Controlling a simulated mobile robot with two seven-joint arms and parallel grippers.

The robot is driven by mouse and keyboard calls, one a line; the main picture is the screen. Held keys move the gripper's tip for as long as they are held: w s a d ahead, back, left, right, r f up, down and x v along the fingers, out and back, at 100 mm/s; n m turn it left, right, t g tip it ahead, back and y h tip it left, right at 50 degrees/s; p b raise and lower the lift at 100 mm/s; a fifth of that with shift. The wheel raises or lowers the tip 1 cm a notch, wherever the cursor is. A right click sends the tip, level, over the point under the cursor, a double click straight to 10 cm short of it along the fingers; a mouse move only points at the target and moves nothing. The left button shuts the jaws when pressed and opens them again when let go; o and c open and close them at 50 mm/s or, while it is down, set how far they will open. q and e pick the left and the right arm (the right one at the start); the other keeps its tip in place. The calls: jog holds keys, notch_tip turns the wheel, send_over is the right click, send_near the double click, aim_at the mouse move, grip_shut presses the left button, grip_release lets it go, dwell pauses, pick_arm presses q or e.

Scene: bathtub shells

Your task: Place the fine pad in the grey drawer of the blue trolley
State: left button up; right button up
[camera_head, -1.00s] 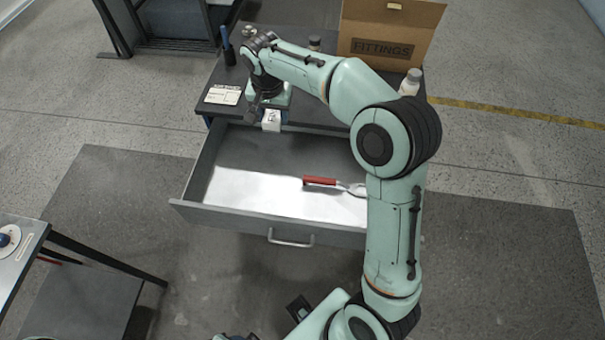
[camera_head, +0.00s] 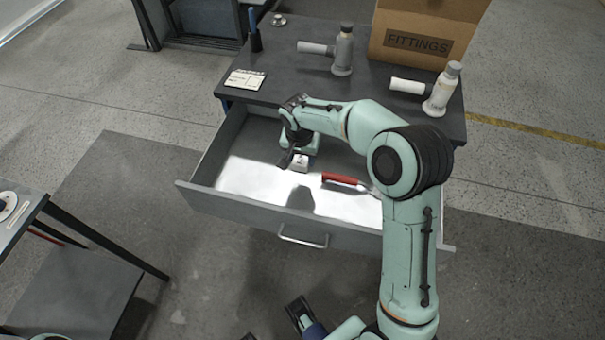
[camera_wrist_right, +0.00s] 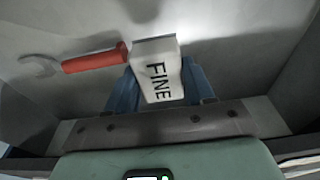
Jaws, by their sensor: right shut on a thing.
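The fine pad (camera_head: 301,163) is a small whitish block, and its label "FINE" reads clearly in the right wrist view (camera_wrist_right: 158,75). My right gripper (camera_head: 295,161) is shut on it, with blue fingers on both sides of the pad in the wrist view. The gripper and pad are over the inside of the open grey drawer (camera_head: 240,208); a shadow falls on the pale drawer floor in front of them. Whether the pad touches the floor I cannot tell. The trolley (camera_head: 290,82) has a dark top. Dark parts at the bottom edge may be my left gripper; its jaws are unclear.
A red-handled tool (camera_head: 342,179) lies in the drawer right of the pad, partly behind my arm. On the trolley top are a FITTINGS box (camera_head: 417,42), two bottles (camera_head: 343,50) (camera_head: 441,90), a card (camera_head: 245,80) and a blue-handled item (camera_head: 254,32). The drawer's left side is clear.

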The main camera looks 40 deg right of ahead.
aim_at(300, 160)
notch_tip(300, 160, down, 8)
jog(key=shift+f+b, duration=0.25)
jog(key=shift+b, duration=0.25)
jog(key=o, duration=1)
jog(key=shift+c, duration=0.2)
jog(key=r, duration=0.4)
jog(key=a+r+p, duration=0.1)
jog(key=r, duration=0.3)
jog(key=s+r, duration=0.1)
jog(key=r, duration=0.3)
jog(key=shift+a, duration=0.2)
